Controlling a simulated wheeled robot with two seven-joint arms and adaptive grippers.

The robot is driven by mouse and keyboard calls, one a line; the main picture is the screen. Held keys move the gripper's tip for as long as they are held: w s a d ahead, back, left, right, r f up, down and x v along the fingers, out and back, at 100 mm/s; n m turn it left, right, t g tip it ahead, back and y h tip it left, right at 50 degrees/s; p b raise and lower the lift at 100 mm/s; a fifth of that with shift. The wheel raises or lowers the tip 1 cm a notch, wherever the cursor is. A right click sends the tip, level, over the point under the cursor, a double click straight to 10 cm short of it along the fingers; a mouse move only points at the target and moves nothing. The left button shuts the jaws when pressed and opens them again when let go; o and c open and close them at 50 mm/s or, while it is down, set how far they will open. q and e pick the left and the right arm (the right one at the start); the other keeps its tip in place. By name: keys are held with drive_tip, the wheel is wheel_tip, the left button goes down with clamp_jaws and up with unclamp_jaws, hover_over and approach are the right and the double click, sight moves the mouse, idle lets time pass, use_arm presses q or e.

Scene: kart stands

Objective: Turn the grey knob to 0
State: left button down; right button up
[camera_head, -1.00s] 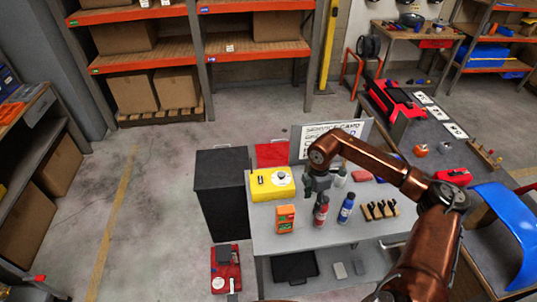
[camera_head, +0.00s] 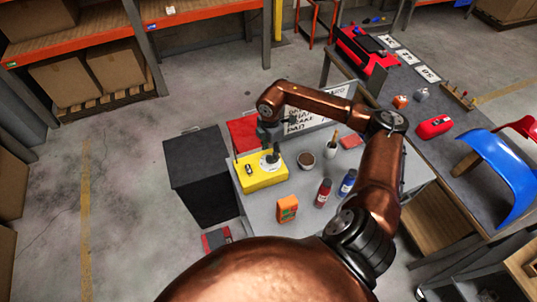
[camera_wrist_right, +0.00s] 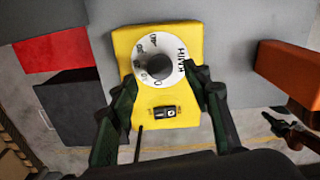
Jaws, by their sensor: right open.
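A yellow box (camera_head: 262,179) sits at the left of the grey table; it also shows in the right wrist view (camera_wrist_right: 160,38). On it is a white dial (camera_wrist_right: 157,43) marked 0 to 40 and KM/H. The grey knob (camera_wrist_right: 162,67) is at the dial's centre; I cannot tell where it points. My right gripper (camera_head: 268,140) is above the dial, open. In the right wrist view, its fingers (camera_wrist_right: 162,80) straddle the dial's sides, and I cannot tell whether they touch anything. A small black switch (camera_wrist_right: 164,113) is on the box. My left gripper is not in view.
A black cabinet (camera_head: 197,177) stands left of the table. A sign (camera_head: 304,120) is behind the arm.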

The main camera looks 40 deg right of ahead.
sight(270, 158)
wheel_tip(270, 158, down, 2)
drive_tip(key=shift+f, duration=0.25)
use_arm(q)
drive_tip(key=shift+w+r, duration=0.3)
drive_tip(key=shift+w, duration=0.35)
use_arm(e)
drive_tip(key=shift+f, duration=0.55)
drive_tip(key=shift+c, duration=0.7)
drive_tip(key=c, duration=1)
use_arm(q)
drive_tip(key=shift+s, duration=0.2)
